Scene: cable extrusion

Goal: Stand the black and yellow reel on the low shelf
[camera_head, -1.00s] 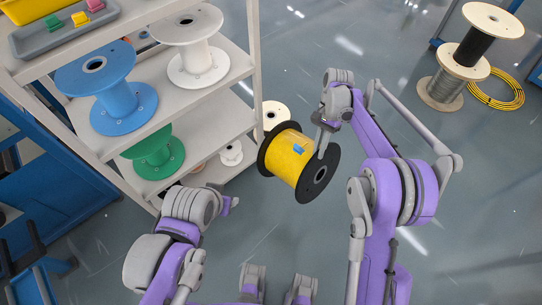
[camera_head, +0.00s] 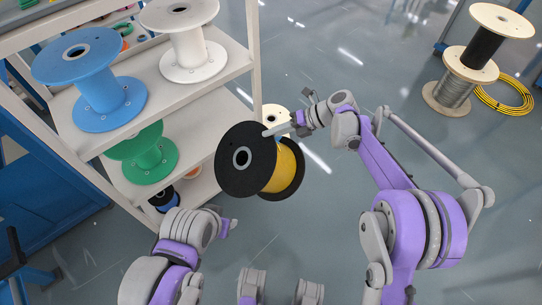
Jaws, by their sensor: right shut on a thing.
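The black and yellow reel (camera_head: 286,170) is in the air just right of the shelf rack. It is tilted, with one black flange and its centre hole facing up toward me. My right gripper (camera_head: 278,129) is shut on it at the upper edge of this flange. The low shelf (camera_head: 203,187) is the bottom board of the rack, left of the reel and partly hidden by the boards above. My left gripper (camera_head: 228,228) is below the rack's front corner, away from the reel; its jaws are too unclear to judge.
Blue (camera_head: 95,82) and white (camera_head: 182,40) reels stand on an upper board, a green reel (camera_head: 143,152) on the one below. A rack post (camera_head: 254,60) rises beside the reel. A cream reel (camera_head: 277,118) is behind it. Stacked reels (camera_head: 465,77) and yellow cable (camera_head: 503,95) are far right.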

